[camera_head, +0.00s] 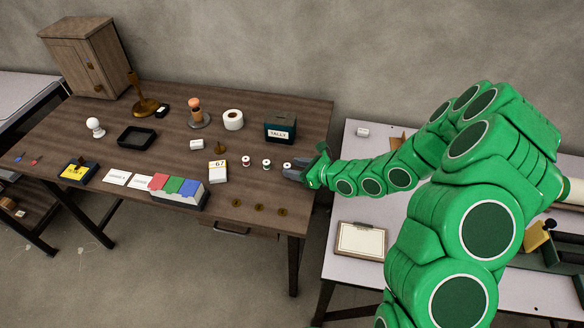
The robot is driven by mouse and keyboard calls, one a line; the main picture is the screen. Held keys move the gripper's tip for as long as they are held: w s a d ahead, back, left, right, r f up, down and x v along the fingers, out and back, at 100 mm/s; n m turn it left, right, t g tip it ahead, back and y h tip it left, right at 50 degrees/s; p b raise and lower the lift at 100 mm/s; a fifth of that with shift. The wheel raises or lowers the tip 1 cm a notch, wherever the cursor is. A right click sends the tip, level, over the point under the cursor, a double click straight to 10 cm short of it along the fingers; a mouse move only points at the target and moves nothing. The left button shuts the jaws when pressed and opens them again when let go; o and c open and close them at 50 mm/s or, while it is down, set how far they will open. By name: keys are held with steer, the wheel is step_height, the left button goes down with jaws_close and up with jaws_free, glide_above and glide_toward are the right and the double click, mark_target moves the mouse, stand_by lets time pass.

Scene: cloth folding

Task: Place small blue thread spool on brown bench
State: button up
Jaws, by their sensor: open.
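Three small white-ended thread spools stand in a row on the brown bench (232,104). The left spool (246,162) looks reddish and the middle spool (266,164) greenish. The right spool (287,166) is closest to my gripper; its thread colour is too small to tell, so I cannot confirm it is the blue one. My gripper (293,173) is open at the bench's right edge, its dark fingers pointing left beside the right spool. I cannot tell whether the fingers touch it or surround it.
A card block (217,171), a dark green tally box (280,127), a white roll (233,120) and a tray of coloured blocks (180,195) stand on the bench. Several coin-like discs (259,208) lie near the front edge. A pale table (345,285) with a clipboard (361,240) is at right.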

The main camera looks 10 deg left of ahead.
steer(key=v, duration=1)
steer(key=shift+s, duration=0.15)
steer(key=shift+d+r, duration=0.15)
steer(key=s+a+r+n+g+y, duration=0.1)
steer(key=s+a+r+n, duration=0.15)
steer(key=r+n, duration=0.2)
steer(key=s+a+r+n+g, duration=0.1)
steer(key=s+r+n+g, duration=0.15)
steer(key=r, duration=0.35)
steer(key=s+d+r+n+g+h, duration=0.1)
steer(key=s+r+n+g, duration=0.1)
steer(key=s+r+n, duration=0.3)
steer(key=s+r+n+g+h, duration=0.1)
steer(key=s+r+n+g, duration=0.15)
steer(key=s, duration=0.55)
steer(key=s+d+r+n+h, duration=0.2)
steer(key=s+d+n+h, duration=0.2)
steer(key=s+d, duration=0.4)
steer(key=s+d+r+n+t+h, duration=0.1)
steer(key=s+d+h, duration=0.6)
steer(key=d, duration=0.7)
steer(key=s+r+n, duration=0.1)
steer(key=n, duration=0.1)
steer(key=shift+s+n+h, duration=0.2)
steer(key=shift+n+h, duration=0.1)
steer(key=shift+n, duration=0.05)
steer(key=shift+r, duration=0.1)
